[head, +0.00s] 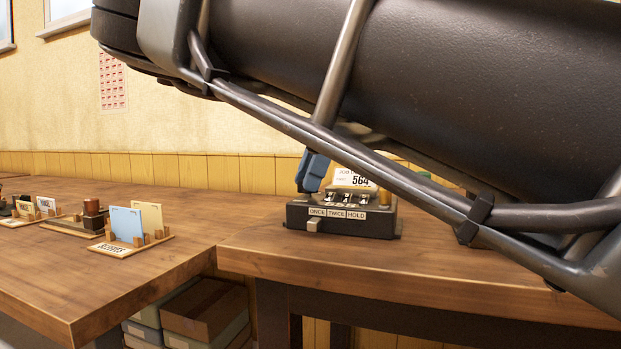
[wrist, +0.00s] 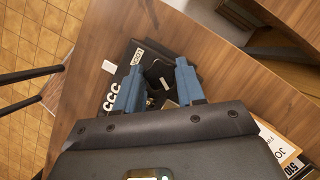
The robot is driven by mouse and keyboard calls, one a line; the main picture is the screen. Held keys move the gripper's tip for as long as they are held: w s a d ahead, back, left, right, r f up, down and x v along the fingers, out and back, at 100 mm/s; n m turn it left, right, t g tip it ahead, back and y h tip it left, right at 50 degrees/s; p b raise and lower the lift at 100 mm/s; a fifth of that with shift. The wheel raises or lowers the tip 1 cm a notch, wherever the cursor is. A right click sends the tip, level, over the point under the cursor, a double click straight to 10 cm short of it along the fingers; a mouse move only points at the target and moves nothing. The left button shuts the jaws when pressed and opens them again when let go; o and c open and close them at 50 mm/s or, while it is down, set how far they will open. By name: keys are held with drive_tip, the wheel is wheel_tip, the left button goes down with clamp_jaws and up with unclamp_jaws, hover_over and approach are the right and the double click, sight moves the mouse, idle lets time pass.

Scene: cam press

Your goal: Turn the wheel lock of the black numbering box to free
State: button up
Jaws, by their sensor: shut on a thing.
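The black numbering box (head: 345,222) stands on the right-hand wooden bench, its front labelled ONCE, TWICE and HOLD, with a small pale tab below. Number wheels show on its top. In the wrist view the box (wrist: 134,48) lies partly behind my fingers. My gripper (head: 312,172) is at the box's left rear in the head view, its blue fingers pointing down. In the wrist view my gripper (wrist: 158,88) has its fingers apart, with a dark part between them that appears to be the wheel lock (wrist: 156,74). Its setting cannot be read.
On the left bench are a SLEEVES holder (head: 125,244) with blue and cream cards, and a brown pot (head: 93,207). Boxes (head: 205,310) sit below. Bare wood lies right of the numbering box.

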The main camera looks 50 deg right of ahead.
drive_tip(key=shift+n+g, duration=0.4)
drive_tip(key=shift+n, duration=0.7)
drive_tip(key=o, duration=1)
drive_tip(key=shift+o, duration=0.2)
drive_tip(key=w+p+v, duration=0.1)
drive_tip(key=p+v, duration=0.1)
drive_tip(key=v, duration=0.5)
drive_tip(key=shift+s+d+r, duration=0.25)
drive_tip(key=shift+s+r, duration=0.1)
drive_tip(key=shift+s, duration=0.05)
